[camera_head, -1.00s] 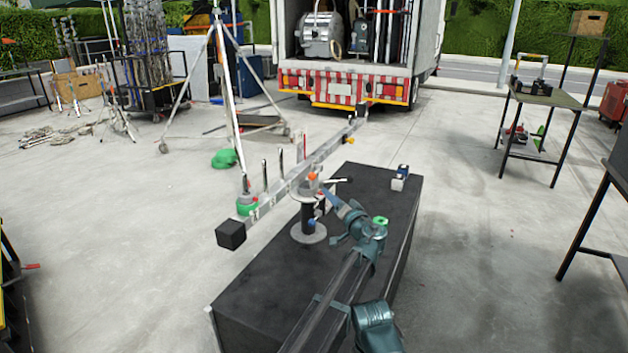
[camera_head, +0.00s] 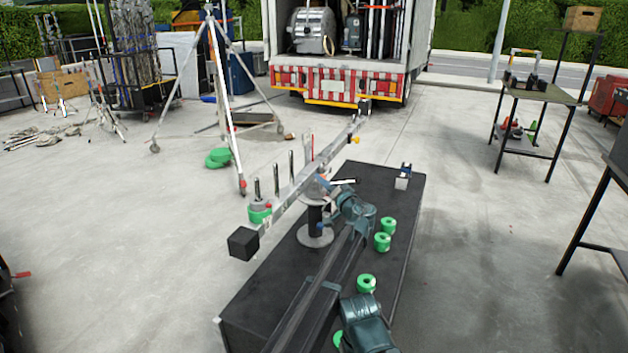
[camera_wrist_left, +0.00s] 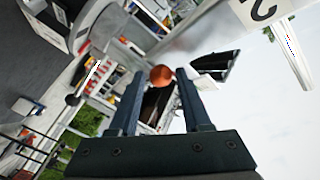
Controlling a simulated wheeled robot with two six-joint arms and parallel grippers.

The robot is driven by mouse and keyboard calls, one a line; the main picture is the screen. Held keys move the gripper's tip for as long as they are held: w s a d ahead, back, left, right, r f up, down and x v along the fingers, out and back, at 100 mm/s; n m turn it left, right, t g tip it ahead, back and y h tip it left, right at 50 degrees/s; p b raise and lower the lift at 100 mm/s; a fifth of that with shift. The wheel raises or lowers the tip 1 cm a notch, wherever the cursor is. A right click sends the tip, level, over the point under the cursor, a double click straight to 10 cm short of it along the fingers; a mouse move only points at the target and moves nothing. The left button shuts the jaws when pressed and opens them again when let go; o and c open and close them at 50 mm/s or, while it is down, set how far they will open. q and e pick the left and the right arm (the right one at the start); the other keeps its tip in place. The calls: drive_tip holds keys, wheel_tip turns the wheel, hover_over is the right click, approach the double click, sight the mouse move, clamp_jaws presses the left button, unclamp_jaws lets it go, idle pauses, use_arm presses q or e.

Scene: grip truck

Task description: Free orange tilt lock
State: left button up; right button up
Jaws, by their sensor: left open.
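The orange tilt lock shows as a round orange knob (camera_wrist_left: 161,74) in the left wrist view, between the tips of my left gripper's fingers. My left gripper (camera_wrist_left: 159,80) is open, with one dark finger on each side of the knob; contact is not visible. In the head view my left gripper (camera_head: 324,190) is at the top of the short stand (camera_head: 316,235) that carries the long grey beam (camera_head: 295,192). The knob is hidden there behind the gripper and wrist. My right gripper is not in view.
The stand is on a black bench (camera_head: 265,300) with several green rolls (camera_head: 382,242) and a small blue-and-white item (camera_head: 403,178). The beam has a black block (camera_head: 243,243) at its near end and upright pins. A tripod (camera_head: 229,110) stands beyond it.

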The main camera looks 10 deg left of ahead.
use_arm(q)
drive_tip(key=shift+w+a, duration=0.2)
drive_tip(key=shift+w, duration=0.2)
clamp_jaws()
idle(1.2)
